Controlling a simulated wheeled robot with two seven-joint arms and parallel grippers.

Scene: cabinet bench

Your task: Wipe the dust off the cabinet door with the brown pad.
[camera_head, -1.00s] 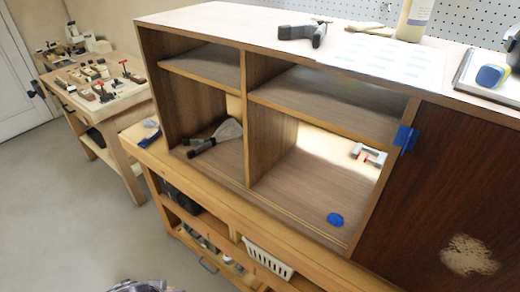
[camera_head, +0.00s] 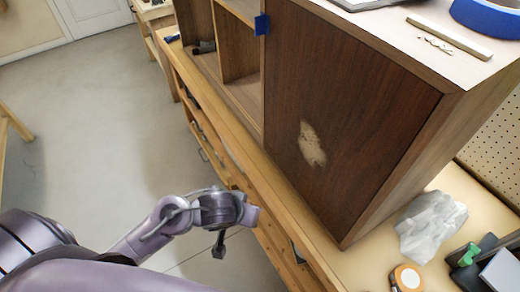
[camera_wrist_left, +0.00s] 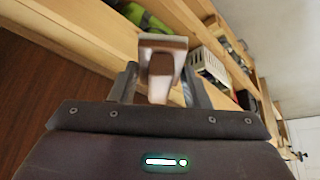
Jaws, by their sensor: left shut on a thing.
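The dark brown cabinet door (camera_head: 350,95) faces my left side in the head view. One pale, tan dust patch (camera_head: 312,146) lies on its lower left part. My left gripper (camera_wrist_left: 160,84) is shut on the brown pad (camera_wrist_left: 163,44), which shows between its fingers in the left wrist view. In the head view my left arm reaches in low, in front of the bench, with its hand well apart from the door; the pad is hard to make out there. The door also fills the left of the wrist view (camera_wrist_left: 35,95). My right gripper is not in view.
Blue tape (camera_head: 262,24) sticks to the cabinet's upright by the door's upper left corner. The bench edge (camera_head: 290,235) runs below the door. A crumpled clear plastic sheet (camera_head: 432,222) and an orange-and-white roll (camera_head: 406,279) lie right of the cabinet. Blue tape roll (camera_head: 487,14) sits on top.

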